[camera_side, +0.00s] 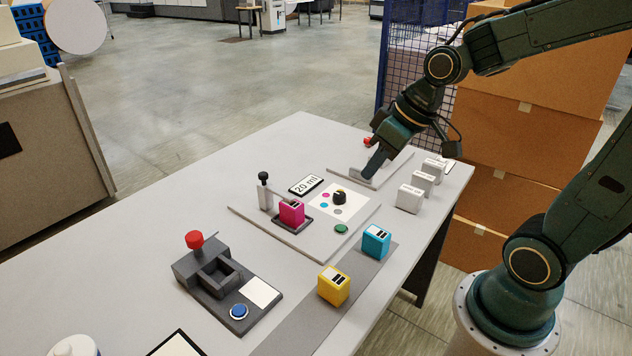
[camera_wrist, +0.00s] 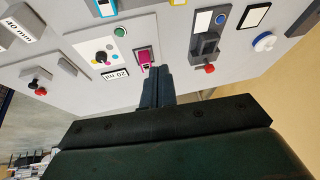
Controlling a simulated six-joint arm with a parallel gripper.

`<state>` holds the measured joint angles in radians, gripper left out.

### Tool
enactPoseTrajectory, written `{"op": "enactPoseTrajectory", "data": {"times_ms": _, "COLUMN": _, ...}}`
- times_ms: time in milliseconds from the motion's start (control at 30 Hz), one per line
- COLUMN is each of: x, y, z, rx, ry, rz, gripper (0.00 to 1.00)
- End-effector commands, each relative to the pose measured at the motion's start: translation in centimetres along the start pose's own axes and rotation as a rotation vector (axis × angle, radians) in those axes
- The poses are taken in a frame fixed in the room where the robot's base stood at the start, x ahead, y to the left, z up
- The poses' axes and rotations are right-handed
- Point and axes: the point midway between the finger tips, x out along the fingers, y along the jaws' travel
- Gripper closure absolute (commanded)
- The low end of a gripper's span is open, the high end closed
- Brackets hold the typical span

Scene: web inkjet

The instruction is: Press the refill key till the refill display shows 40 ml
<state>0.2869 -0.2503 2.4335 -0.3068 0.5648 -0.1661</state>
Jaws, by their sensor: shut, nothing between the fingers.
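The refill display (camera_side: 306,185) reads "20 ml" and lies on a pale board (camera_side: 290,243); it also shows in the wrist view (camera_wrist: 115,74). A white dial panel with a black knob (camera_side: 339,197) is beside it. A round green key (camera_side: 341,229) sits at the board's near right corner, also in the wrist view (camera_wrist: 120,32). A magenta cartridge (camera_side: 291,212) stands in a dark cradle, beside a black-topped lever (camera_side: 264,188). My gripper (camera_side: 370,173) is shut and empty, behind and right of the display in the side view. Its fingers (camera_wrist: 156,78) point downward, apart from the green key.
A cyan cartridge (camera_side: 376,241) and a yellow cartridge (camera_side: 333,285) stand on the grey strip. A dark device (camera_side: 215,270) with a red knob and blue button is at near left. White blocks (camera_side: 410,198) stand at right. A red knob (camera_side: 367,141) is behind my gripper.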

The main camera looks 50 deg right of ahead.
Motion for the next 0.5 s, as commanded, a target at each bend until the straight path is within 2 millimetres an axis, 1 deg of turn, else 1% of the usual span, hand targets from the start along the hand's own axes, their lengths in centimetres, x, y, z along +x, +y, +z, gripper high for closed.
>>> {"op": "enactPoseTrajectory", "data": {"times_ms": 100, "x": 1.6, "y": 0.8, "z": -0.7, "rx": 0.013, "ry": -0.001, "rz": -0.031, "gripper": 1.0}}
{"op": "enactPoseTrajectory", "data": {"times_ms": 500, "x": 6.5, "y": 3.7, "z": -2.3, "rx": 0.068, "ry": 0.036, "rz": -0.14, "gripper": 1.0}}
